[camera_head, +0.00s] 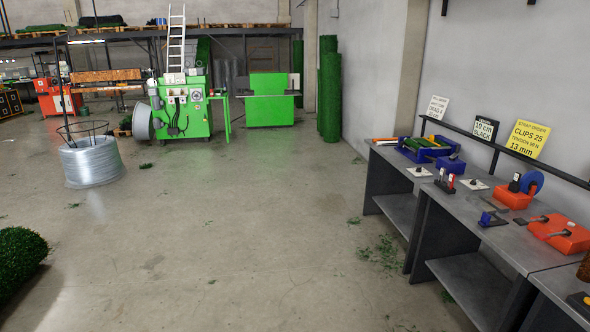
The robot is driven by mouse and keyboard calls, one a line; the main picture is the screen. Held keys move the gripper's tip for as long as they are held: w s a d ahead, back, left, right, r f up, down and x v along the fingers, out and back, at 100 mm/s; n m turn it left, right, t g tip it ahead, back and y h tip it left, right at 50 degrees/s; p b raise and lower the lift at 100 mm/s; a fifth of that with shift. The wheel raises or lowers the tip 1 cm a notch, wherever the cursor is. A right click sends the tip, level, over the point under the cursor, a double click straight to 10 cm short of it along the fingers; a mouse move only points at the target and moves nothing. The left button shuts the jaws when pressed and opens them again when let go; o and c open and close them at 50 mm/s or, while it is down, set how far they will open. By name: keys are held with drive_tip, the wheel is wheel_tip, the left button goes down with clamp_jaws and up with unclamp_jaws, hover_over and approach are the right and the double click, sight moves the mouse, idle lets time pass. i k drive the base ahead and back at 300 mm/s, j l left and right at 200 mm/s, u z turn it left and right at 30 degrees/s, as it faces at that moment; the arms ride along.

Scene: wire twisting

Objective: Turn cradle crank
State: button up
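My gripper and arm are not in view. No part can be named as the cradle crank with certainty at this size. On the bench at the right, an orange base (511,199) carries a blue disc (532,182). Nearer, an orange block (569,238) has dark handle-like parts on its top and left side. A small blue and dark fixture (492,218) stands to the left of that block. A small red, white and dark device (445,181) stands farther back.
A grey workbench (443,206) runs along the right wall, with a blue tray (427,149) at its far end. Signs, one yellow (527,139), stand behind it. A wire coil (91,162) and green machine (186,108) stand left. The middle floor is open, with scattered green scraps.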

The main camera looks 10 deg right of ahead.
sight(452, 157)
drive_tip(key=i, duration=2.6)
drive_tip(key=i+j+z, duration=0.1)
drive_tip(key=i+z, duration=0.35)
drive_tip(key=i+j+z, duration=1.55)
drive_tip(key=j+z, duration=0.15)
drive_tip(key=j, duration=0.25)
drive_tip(key=i+j+z, duration=0.15)
drive_tip(key=j+z, duration=0.3)
drive_tip(key=j, duration=0.25)
drive_tip(key=j+z, duration=0.45)
drive_tip(key=j, duration=0.25)
drive_tip(key=j+z, duration=0.4)
drive_tip(key=j, duration=0.35)
drive_tip(key=i+l+u, duration=0.3)
drive_tip(key=i+u, duration=0.2)
drive_tip(key=i, duration=0.25)
drive_tip(key=i+l+u, duration=0.45)
drive_tip(key=i, duration=0.25)
drive_tip(key=i+l+u, duration=0.5)
drive_tip(key=l, duration=0.4)
drive_tip(key=i, duration=0.05)
